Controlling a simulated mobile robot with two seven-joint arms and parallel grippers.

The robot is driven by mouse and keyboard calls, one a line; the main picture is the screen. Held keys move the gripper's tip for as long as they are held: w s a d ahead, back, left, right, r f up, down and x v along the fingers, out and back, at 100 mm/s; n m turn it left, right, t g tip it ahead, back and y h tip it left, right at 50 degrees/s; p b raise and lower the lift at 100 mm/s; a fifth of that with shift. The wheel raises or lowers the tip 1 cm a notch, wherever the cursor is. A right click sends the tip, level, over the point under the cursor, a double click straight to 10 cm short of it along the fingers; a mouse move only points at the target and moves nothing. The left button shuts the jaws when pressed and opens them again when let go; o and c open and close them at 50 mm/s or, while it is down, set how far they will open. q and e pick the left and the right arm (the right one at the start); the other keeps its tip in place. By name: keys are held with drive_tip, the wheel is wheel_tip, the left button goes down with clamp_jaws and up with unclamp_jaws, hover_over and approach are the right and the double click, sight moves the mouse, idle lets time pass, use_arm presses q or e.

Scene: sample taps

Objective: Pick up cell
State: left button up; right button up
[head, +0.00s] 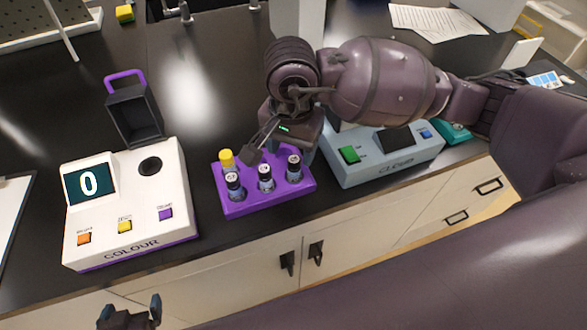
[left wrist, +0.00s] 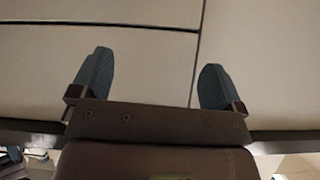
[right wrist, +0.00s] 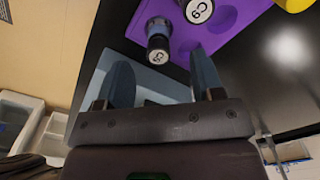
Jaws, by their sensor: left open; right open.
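Several small cells with dark caps and white labels, among them a left one (head: 233,181), a middle one (head: 265,174) and a right one (head: 293,165), stand in a purple rack (head: 240,209). A yellow-capped item (head: 227,158) stands at the rack's back left. My right gripper (head: 258,145) is over the rack, open and empty. In the right wrist view, one cell (right wrist: 159,45) lies just beyond the gap between its fingers (right wrist: 163,75), with another cell (right wrist: 198,10) further off. My left gripper (head: 130,312) is open and empty, low before the counter; its fingers (left wrist: 154,80) face drawer fronts.
A white colour meter (head: 185,222) reading 0, with a round dark well and raised black lid (head: 133,112), stands left of the rack. A grey-blue meter (head: 365,175) stands close on the right, partly behind my right arm. Black counter is clear behind the rack.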

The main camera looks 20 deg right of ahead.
sight(294, 159)
drive_tip(key=shift+w+d+f, duration=0.1)
drive_tip(key=shift+d+f, duration=0.05)
drive_tip(key=shift+f, duration=1.55)
drive_tip(key=shift+d+f, duration=0.1)
drive_tip(key=shift+f, duration=1.55)
drive_tip(key=c, duration=0.9)
